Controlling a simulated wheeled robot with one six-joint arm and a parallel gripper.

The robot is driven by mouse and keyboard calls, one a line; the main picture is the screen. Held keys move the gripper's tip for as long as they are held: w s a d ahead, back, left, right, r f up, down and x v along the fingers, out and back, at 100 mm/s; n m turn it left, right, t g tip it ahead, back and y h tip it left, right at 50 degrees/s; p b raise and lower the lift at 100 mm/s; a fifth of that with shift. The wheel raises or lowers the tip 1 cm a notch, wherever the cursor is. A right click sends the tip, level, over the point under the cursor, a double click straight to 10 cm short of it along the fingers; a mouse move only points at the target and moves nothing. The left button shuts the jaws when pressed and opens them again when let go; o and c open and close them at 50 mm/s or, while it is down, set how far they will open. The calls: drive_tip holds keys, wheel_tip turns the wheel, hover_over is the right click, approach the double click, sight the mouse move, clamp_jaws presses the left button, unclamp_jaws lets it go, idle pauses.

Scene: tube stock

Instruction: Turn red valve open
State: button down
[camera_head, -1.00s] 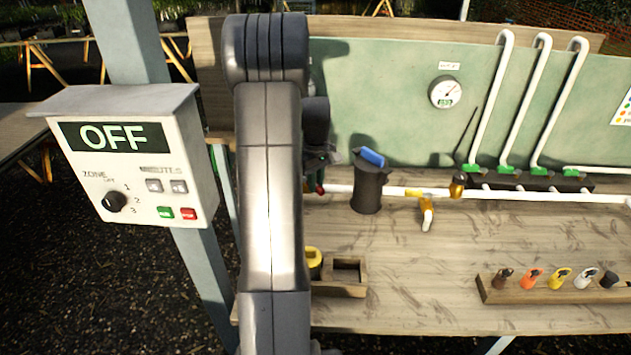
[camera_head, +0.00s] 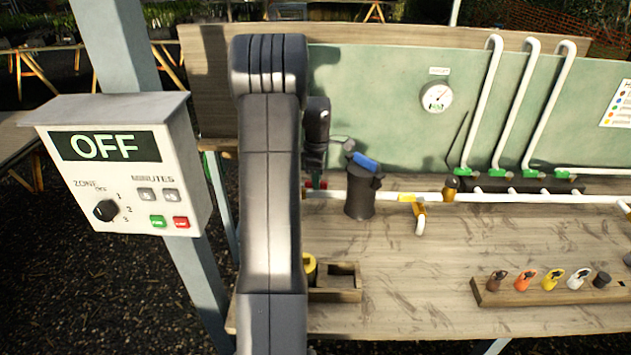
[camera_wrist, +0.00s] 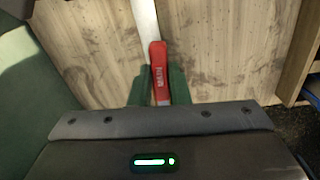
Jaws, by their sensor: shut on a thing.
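The red valve handle (camera_wrist: 158,65) shows in the wrist view, lying roughly in line with the white pipe (camera_wrist: 145,18). My gripper (camera_wrist: 158,92) is shut on the handle, with a green finger on each side of it. In the head view my gripper (camera_head: 316,184) is small at the left end of the white pipe, partly behind my arm, and only a bit of red shows there. The valve body is hidden.
A dark canister with a blue top (camera_head: 360,190) stands close to the right of my gripper. A yellow-handled valve (camera_head: 409,198) and a gauge (camera_head: 437,97) are farther right. A control box reading OFF (camera_head: 185,165) is at the left.

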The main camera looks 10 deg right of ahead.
drive_tip(key=shift+w+d+n, duration=0.1)
drive_tip(key=shift+w+n, duration=0.3)
drive_tip(key=shift+n, duration=0.2)
drive_tip(key=shift+r, duration=0.1)
drive_tip(key=c, duration=1.4)
unclamp_jaws()
drive_tip(key=shift+o, duration=0.2)
wheel_tip(320, 180, up, 14)
drive_tip(key=b, duration=0.1)
drive_tip(key=shift+f, duration=0.25)
wheel_tip(320, 180, down, 14)
drive_tip(key=shift+r+p, duration=0.1)
drive_tip(key=shift+p, duration=0.4)
